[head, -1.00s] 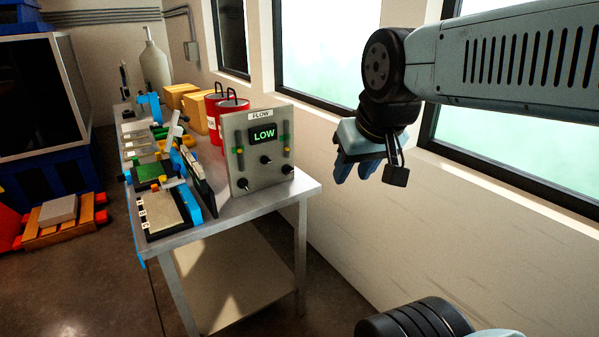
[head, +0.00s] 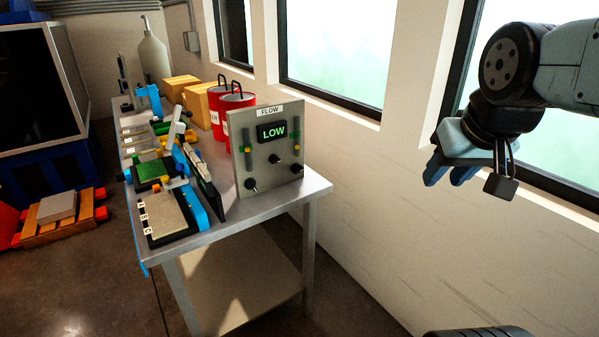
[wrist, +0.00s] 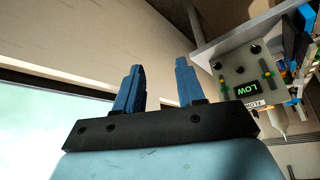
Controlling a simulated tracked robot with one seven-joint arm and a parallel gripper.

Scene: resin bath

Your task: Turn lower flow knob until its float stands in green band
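The grey flow panel (head: 268,150) stands upright at the near end of the steel bench, its display (head: 272,132) reading LOW in green. It has three black knobs: a left one (head: 251,184), a middle one (head: 273,159) and a right one (head: 297,169). Two vertical tubes with green bands and small yellowish floats flank the display; exact float heights are too small to tell. The panel appears upside down in the wrist view (wrist: 243,75). My gripper (head: 450,176) hangs in the air to the right of the panel, well apart from it. Its blue fingers (wrist: 157,88) are apart with nothing between them.
The bench (head: 240,211) carries trays and tools on its left side. Red canisters (head: 232,102) and cardboard boxes (head: 185,90) stand behind the panel. A wall with windows (head: 335,50) runs along the right.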

